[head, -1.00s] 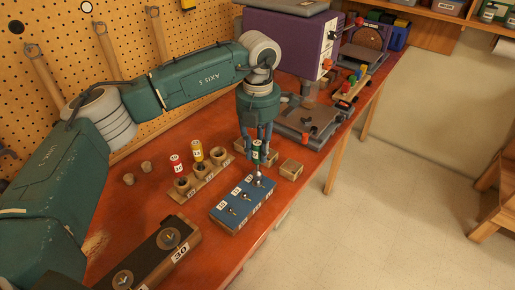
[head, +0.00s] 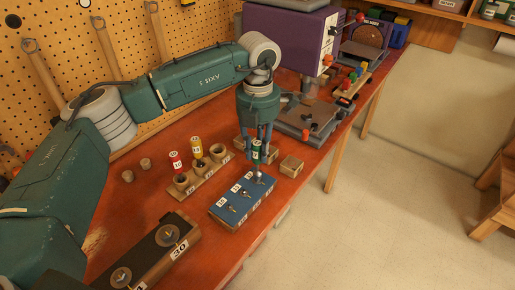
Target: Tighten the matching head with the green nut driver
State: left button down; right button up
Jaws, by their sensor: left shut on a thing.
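My left gripper (head: 258,142) points down and is shut on the green nut driver (head: 257,150). The driver stands upright, its shaft reaching down to the far right head (head: 258,178) on the blue block (head: 226,212). Its tip appears to be at that head, but contact is too small to tell. The block carries two more heads, one in the middle (head: 246,194) and one at the near left (head: 232,208), with white number labels. My right gripper does not show.
Small wooden blocks (head: 291,165) lie right of the gripper. A dark labelled block (head: 150,254) lies in front. A purple machine (head: 290,40) stands behind.

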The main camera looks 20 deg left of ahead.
pick_arm(q)
jog(key=shift+f+b, duration=0.3)
jog(key=shift+f, duration=0.2)
dwell(0.5)
jog(key=m+b, duration=0.1)
jog(key=m, duration=0.1)
jog(key=shift+f+m, duration=0.15)
jog(key=shift+m, duration=0.25)
jog(key=m+b, duration=0.1)
jog(key=m, duration=0.3)
jog(key=shift+m, duration=0.3)
jog(key=m+b, duration=0.1)
jog(key=m, duration=0.5)
jog(key=shift+s, duration=0.1)
